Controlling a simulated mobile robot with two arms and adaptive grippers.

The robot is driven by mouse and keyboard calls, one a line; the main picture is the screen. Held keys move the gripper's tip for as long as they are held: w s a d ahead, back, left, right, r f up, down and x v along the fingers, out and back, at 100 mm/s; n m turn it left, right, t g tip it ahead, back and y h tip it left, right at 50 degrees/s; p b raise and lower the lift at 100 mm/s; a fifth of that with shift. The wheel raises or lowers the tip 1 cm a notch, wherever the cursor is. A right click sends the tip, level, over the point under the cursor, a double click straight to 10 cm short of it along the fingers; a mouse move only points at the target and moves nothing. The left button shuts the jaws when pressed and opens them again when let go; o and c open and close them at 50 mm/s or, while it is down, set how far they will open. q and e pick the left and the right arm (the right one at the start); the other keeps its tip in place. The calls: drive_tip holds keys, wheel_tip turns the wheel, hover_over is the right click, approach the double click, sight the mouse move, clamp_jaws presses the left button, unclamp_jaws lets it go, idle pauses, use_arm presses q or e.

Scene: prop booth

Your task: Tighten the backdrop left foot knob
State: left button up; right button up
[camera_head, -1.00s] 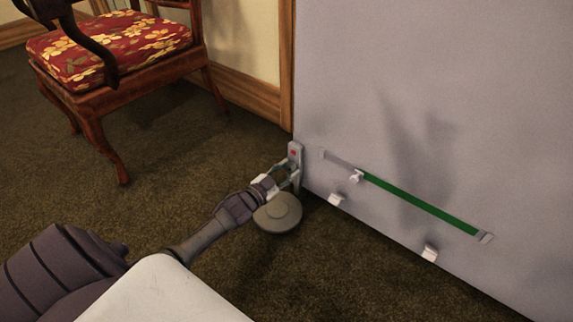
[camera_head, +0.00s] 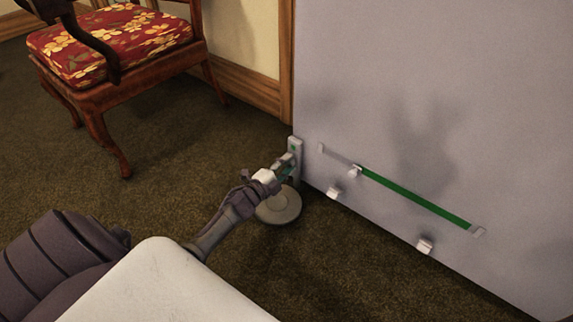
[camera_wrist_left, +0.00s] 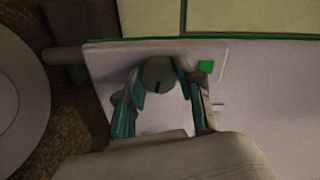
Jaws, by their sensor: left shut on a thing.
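The grey backdrop panel (camera_head: 440,100) stands upright at the right in the head view. Its left foot has a pale bracket (camera_head: 297,146) at the panel's lower left corner and a round grey base (camera_head: 280,207) on the carpet. My left gripper (camera_head: 285,168) is at the bracket, above the base. In the left wrist view its two teal-padded fingers (camera_wrist_left: 158,95) close around a round grey knob (camera_wrist_left: 158,72) with a dark slot mark. My right gripper is not in view.
A wooden chair with a red floral seat (camera_head: 115,45) stands at the upper left. A green strip (camera_head: 415,198) and several small white clips (camera_head: 425,246) are on the panel. Carpet (camera_head: 200,140) between chair and panel is clear.

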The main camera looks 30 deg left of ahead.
use_arm(q)
drive_tip(key=shift+m, duration=1.1)
drive_tip(key=shift+d, duration=0.1)
drive_tip(key=o, duration=1.2)
drive_tip(key=shift+c, duration=0.2)
drive_tip(key=s+a, duration=0.1)
drive_tip(key=s, duration=1.1)
drive_tip(key=shift+r, duration=0.2)
